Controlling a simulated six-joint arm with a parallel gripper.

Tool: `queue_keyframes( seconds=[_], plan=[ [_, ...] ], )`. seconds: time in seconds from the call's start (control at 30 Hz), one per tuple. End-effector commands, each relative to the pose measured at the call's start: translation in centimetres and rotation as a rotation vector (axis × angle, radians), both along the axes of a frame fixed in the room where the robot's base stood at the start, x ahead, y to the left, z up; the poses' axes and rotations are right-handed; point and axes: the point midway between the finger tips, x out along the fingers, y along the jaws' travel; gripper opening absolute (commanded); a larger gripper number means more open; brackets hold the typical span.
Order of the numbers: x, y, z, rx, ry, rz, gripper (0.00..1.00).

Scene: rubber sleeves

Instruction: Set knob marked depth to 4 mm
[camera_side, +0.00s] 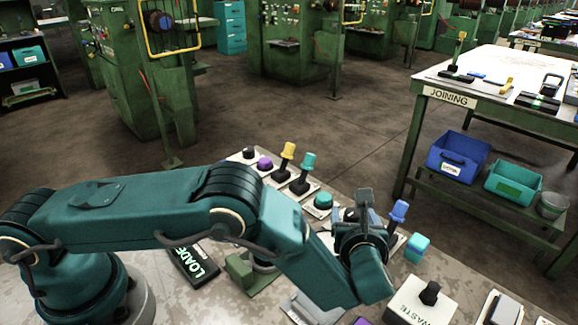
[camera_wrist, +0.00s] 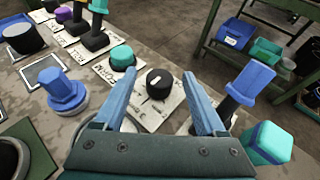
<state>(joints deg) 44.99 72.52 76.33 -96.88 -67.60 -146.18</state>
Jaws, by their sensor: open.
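In the wrist view, a round black knob (camera_wrist: 159,83) with a small white mark on its top sits on a pale plate (camera_wrist: 151,113) with dark markings. The markings are too small to read, so I cannot tell which setting it shows or whether it is the depth knob. My gripper (camera_wrist: 160,95) is open, with its two blue-grey fingers on either side of the knob in the picture. I see no contact with the knob. In the side view, my gripper (camera_side: 362,222) is over the panel and hides most of that knob.
A blue-handled lever (camera_wrist: 245,84) and a teal-and-blue block (camera_wrist: 268,143) stand right of the knob. A teal button (camera_wrist: 122,57) is behind it, and a blue knob (camera_wrist: 63,90) is to the left. Yellow (camera_side: 286,157) and teal (camera_side: 305,170) levers stand farther back.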

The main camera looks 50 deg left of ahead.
Motion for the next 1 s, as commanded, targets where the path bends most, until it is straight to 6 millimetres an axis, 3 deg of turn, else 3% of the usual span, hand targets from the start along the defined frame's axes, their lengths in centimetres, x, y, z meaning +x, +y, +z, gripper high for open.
queue_keyframes(
  seconds=[0.2, 0.47, 0.67, 1.0],
  plan=[
    [1.4, 1.1, -0.7, 0.001, -0.001, 0.000, 0.73],
    [1.5, 1.1, -0.7, 0.000, -0.001, -0.002, 0.73],
    [1.5, 1.1, -0.7, 0.000, -0.001, -0.001, 0.00],
    [1.6, 1.3, -0.5, 0.006, -0.007, -0.061, 0.00]
  ],
)
